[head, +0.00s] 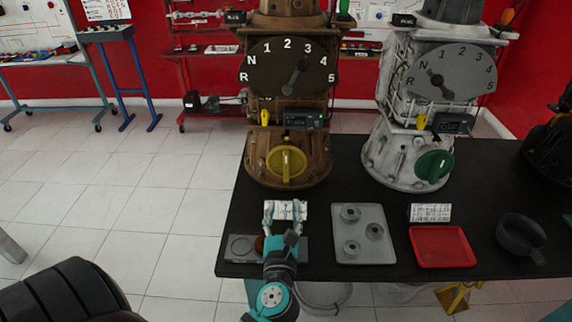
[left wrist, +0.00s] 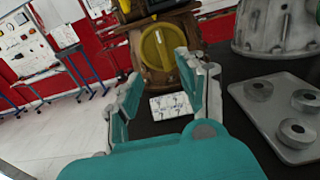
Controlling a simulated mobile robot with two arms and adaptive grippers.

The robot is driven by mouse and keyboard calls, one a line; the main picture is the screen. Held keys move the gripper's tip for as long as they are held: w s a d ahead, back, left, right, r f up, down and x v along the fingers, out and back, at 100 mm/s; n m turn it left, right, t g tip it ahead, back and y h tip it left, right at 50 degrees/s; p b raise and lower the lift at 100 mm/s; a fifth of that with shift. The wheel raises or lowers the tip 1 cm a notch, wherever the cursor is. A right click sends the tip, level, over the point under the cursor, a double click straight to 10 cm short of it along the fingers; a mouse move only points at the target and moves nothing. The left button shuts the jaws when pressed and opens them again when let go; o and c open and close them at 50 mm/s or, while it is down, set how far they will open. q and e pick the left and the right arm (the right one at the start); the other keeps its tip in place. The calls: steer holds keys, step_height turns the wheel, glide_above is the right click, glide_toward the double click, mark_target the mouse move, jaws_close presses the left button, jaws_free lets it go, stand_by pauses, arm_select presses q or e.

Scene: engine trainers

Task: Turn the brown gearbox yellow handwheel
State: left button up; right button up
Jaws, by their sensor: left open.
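The brown gearbox (head: 262,145) stands upright on the black table, with a numbered gear dial on its upper front. Its yellow handwheel (head: 286,164) is low on the front, a round knob with a raised bar across it. In the left wrist view the yellow handwheel (left wrist: 160,48) shows beyond and between my fingers. My left gripper (head: 284,208) is open and empty over the table's front part, in front of the handwheel and apart from it. It also shows in the left wrist view (left wrist: 156,78). My right gripper is not in view.
A white gearbox (head: 400,150) with a green handwheel (head: 434,165) stands to the right. A grey tray (head: 345,253) with metal rings, a red tray (head: 442,258) and a dark pan (head: 521,236) are on the table (head: 480,200). A white printed card (head: 297,209) is by my left gripper.

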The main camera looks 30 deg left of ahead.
mark_target(286, 163)
arm_select(q)
steer(key=p+x, duration=0.2)
steer(key=x, duration=1.5)
steer(key=shift+p, duration=0.4)
steer(key=shift+d, duration=0.1)
jaws_close()
